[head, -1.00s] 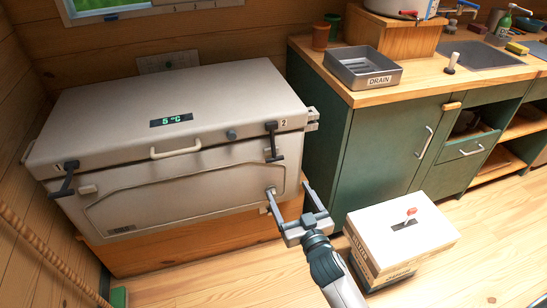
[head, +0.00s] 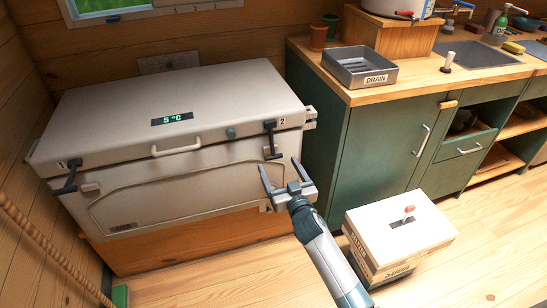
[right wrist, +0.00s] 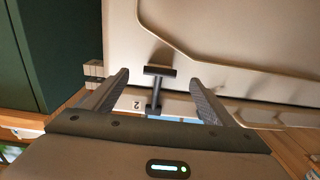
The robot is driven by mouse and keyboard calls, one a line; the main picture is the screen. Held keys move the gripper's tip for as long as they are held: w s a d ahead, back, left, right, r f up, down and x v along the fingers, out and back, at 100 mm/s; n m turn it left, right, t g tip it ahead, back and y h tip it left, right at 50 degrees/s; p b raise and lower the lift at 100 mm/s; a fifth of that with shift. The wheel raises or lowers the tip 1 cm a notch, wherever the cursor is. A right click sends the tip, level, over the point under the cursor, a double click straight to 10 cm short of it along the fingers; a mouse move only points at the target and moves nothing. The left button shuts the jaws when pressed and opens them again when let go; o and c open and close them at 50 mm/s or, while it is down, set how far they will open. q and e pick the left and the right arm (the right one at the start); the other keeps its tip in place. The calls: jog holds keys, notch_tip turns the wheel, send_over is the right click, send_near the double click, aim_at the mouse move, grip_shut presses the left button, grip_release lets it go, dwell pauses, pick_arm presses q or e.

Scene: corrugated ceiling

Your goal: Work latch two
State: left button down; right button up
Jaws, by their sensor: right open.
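Latch two (head: 270,142) is a black T-shaped latch beside the "2" label, at the front right of the pale cooler chest (head: 190,90). It hangs down across the seam between lid and body. The lid is down. My right gripper (head: 279,163) is open and empty, with its fingertips just below the latch's crossbar in the head view. In the right wrist view, the latch (right wrist: 158,85) stands between the two open fingers (right wrist: 161,76), apart from both. My left gripper is not in view.
Latch one (head: 68,177) is a similar black latch at the chest's left. A white-topped box (head: 375,225) stands on the floor at right. The green cabinet (head: 375,150) stands right of the chest, with a drain tray (head: 360,67) on top. A rope (head: 45,245) hangs at lower left.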

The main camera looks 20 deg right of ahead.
aim_at(272, 158)
jog(key=w, duration=0.3)
jog(key=shift+a, duration=0.1)
jog(key=w, duration=0.2)
jog(key=shift+w+a+f, duration=0.2)
jog(key=shift+w, duration=0.15)
jog(key=shift+w+r, duration=0.15)
jog(key=shift+w, duration=0.25)
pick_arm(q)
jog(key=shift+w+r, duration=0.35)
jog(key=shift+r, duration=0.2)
pick_arm(e)
jog(key=shift+d, duration=0.1)
jog(key=shift+c, duration=0.9)
jog(key=c, duration=1.3)
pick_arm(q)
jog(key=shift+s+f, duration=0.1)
pick_arm(e)
jog(key=shift+c, duration=0.2)
